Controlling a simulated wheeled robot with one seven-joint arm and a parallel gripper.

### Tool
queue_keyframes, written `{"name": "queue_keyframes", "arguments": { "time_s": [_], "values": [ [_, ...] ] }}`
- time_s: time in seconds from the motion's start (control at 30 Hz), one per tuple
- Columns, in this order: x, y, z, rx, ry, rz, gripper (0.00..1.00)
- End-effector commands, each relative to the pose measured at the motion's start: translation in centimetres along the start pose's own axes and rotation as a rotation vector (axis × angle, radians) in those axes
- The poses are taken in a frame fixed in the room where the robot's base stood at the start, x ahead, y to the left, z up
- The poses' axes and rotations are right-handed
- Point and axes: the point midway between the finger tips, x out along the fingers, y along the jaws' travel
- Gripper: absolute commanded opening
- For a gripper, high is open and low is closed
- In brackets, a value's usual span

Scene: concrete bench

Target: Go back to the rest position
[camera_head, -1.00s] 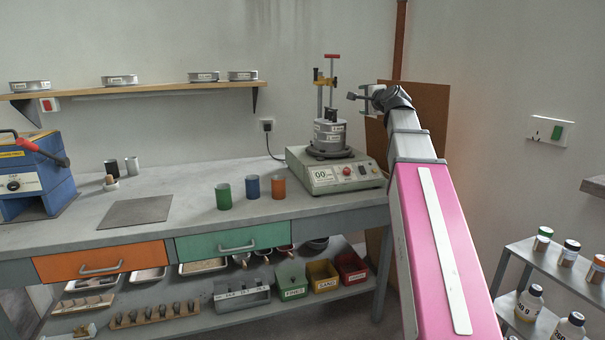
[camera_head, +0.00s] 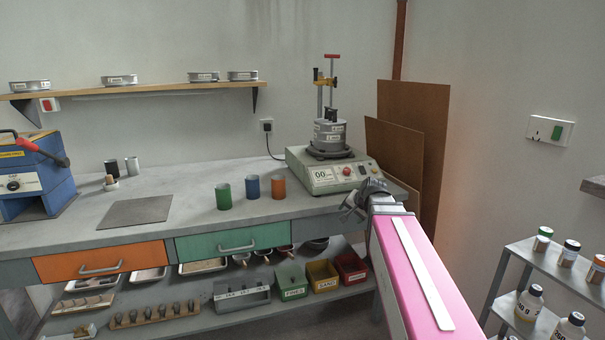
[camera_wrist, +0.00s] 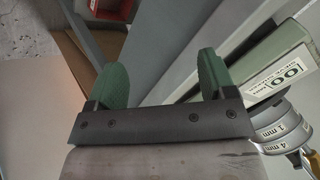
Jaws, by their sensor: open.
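My gripper (camera_head: 352,207) is at the right front corner of the bench, just in front of the sieve shaker, at the end of my pink arm. In the wrist view its two green finger pads (camera_wrist: 160,80) stand wide apart with nothing between them. The bench (camera_head: 330,212) edge shows beyond the fingers in the wrist view. The sieve shaker (camera_head: 322,178) stands on the bench with a stack of grey sieves (camera_head: 329,137) on it. The shaker's labelled base also shows at right in the wrist view (camera_wrist: 285,68).
Green (camera_head: 223,197), blue (camera_head: 252,188) and orange (camera_head: 279,187) cups stand on the bench left of the shaker. Brown boards (camera_head: 415,120) lean on the wall behind. A rack (camera_head: 520,262) with bottles is at right. A lower shelf (camera_head: 335,295) holds coloured bins.

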Motion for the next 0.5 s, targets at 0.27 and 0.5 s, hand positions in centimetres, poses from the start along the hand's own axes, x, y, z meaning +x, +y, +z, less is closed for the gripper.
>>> {"name": "queue_keyframes", "arguments": {
  "time_s": [0.27, 0.5],
  "values": [
    [4.4, 8.2, 9.9, -0.217, -0.206, 0.206, 0.77],
    [5.9, 14.6, 17.6, -0.396, -0.398, 0.351, 0.77]
  ]
}}
